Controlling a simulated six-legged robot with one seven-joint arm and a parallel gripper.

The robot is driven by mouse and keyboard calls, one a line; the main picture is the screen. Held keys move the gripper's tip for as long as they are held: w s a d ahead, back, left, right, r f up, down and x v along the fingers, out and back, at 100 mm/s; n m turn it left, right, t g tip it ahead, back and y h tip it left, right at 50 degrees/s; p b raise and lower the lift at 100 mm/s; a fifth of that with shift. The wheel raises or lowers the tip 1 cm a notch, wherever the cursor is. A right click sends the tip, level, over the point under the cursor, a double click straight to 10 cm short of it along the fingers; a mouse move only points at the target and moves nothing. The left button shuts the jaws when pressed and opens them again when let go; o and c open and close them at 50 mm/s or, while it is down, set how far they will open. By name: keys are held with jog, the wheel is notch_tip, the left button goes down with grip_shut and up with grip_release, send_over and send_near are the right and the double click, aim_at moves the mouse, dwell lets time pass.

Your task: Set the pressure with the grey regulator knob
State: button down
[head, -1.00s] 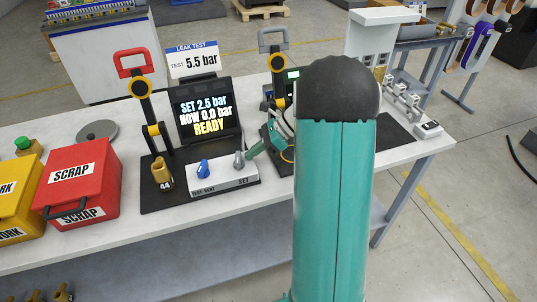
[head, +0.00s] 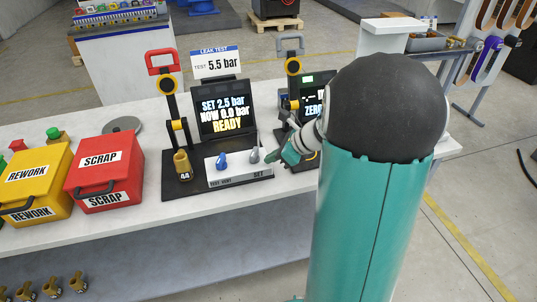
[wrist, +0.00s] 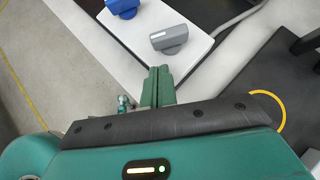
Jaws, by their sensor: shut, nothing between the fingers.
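The grey regulator knob (head: 254,155) stands at the right end of the white panel (head: 240,172), above the word SET. In the wrist view the grey knob (wrist: 172,37) is just beyond my fingertips, with a light mark on its bar. My gripper (head: 275,156) is just right of the knob in the head view. In the wrist view my gripper (wrist: 160,72) has its two green fingers together and empty, apart from the knob. The screen (head: 225,115) reads SET 2.5 bar, NOW 0.0 bar, READY. The leak test sign (head: 217,62) reads TEST 5.5 bar.
A blue knob (head: 222,160) sits left of the grey one on the panel. A brass fitting (head: 183,165) marked 44 stands left, below a red-handled clamp (head: 163,62). Scrap (head: 103,172) and rework (head: 36,184) boxes stand further left. A second station is right, partly behind my arm.

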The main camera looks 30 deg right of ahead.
aim_at(253, 159)
jog(key=w+a+m, duration=0.1)
jog(key=w+a+f+h, duration=0.1)
jog(key=w, duration=0.1)
jog(key=shift+f+m+t, duration=0.1)
jog(key=shift+m+t, duration=0.2)
jog(key=shift+m, duration=0.1)
jog(key=shift+s+a+m+h, duration=0.25)
jog(key=shift+m+h, duration=0.15)
jog(key=shift+m, duration=0.1)
jog(key=shift+w+a+m+t+h, duration=0.15)
jog(key=shift+a+m+t+h, duration=0.4)
jog(key=shift+m, duration=0.25)
jog(key=shift+r+m+h, duration=0.2)
jog(key=shift+m+h, duration=0.55)
jog(key=shift+m, duration=0.15)
jog(key=shift+w+a+f, duration=0.1)
jog(key=shift+m, duration=0.3)
jog(key=shift+a, duration=0.1)
